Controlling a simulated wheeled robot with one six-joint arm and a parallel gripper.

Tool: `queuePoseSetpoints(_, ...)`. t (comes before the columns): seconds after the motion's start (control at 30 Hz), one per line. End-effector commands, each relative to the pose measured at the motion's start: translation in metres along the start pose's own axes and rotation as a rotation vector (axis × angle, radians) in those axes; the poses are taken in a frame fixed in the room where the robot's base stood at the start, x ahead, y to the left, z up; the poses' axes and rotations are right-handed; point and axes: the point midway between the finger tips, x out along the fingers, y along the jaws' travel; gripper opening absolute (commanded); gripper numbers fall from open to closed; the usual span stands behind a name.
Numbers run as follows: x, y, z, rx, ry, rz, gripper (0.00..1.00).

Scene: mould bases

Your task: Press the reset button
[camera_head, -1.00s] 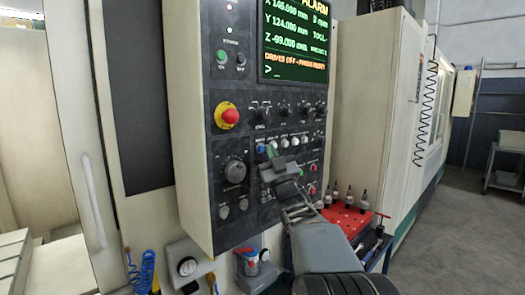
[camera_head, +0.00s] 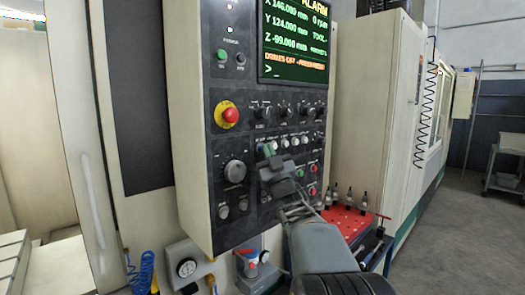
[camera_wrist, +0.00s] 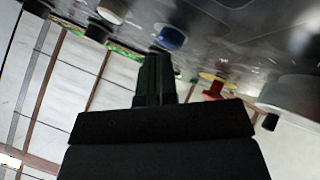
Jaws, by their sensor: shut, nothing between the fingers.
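A blue button (camera_wrist: 172,37) shows in the wrist view, on the dark panel just beyond the tips of my gripper (camera_wrist: 157,58). I cannot read a label on it, so I cannot confirm from the lettering that it is the reset button. The gripper is shut and empty. The panel's screen (camera_head: 295,40) shows ALARM and an orange line about the drives being off.
A red emergency stop (camera_head: 230,115) on a yellow base is up and left. A large dial (camera_head: 235,171) lies left. A red tray (camera_head: 346,222) with several tool holders stands below right.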

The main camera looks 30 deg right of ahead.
Motion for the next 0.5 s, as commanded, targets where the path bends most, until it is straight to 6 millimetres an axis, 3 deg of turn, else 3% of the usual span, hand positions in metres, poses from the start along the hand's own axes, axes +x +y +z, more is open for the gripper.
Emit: queuePoseSetpoints(0.5, 0.0039, -0.0026, 0.0027, 0.000, 0.000, 0.000, 0.00)
